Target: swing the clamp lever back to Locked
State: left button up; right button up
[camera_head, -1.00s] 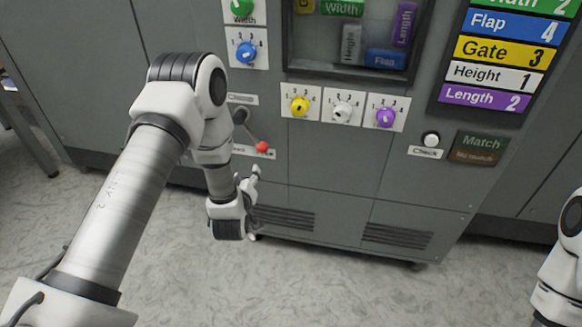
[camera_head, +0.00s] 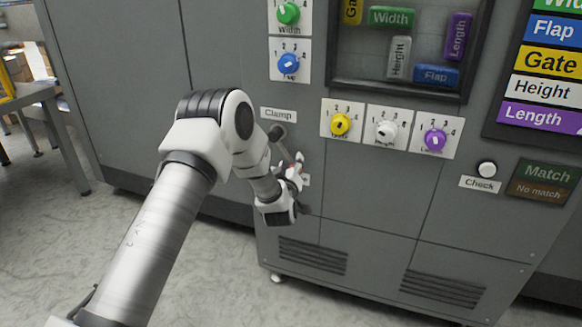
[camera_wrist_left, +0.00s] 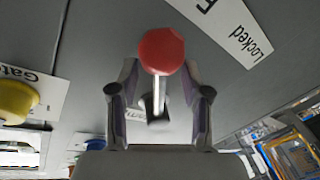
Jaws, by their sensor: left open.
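The clamp lever's red ball knob (camera_wrist_left: 161,51) and thin pale shaft (camera_wrist_left: 156,97) are large in the left wrist view. My left gripper (camera_wrist_left: 160,80) is open, with one finger on each side of the shaft; a gap shows on both sides. In the head view my left gripper (camera_head: 291,174) is at the lever, hiding most of the knob. The lever's dark pivot (camera_head: 277,132) is below the Clamp label (camera_head: 278,115), and the lever slants down to the right. The Locked label (camera_wrist_left: 250,45) is right of the knob in the wrist view. My right gripper is out of view.
Yellow (camera_head: 340,124), white (camera_head: 387,131) and purple (camera_head: 435,139) dials are right of the lever. A blue dial (camera_head: 288,64) is above it. The Check button (camera_head: 487,169) is farther right. Open floor (camera_head: 225,265) lies before the cabinet.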

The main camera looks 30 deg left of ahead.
pick_arm(q)
jog(key=shift+s, duration=0.1)
grip_shut()
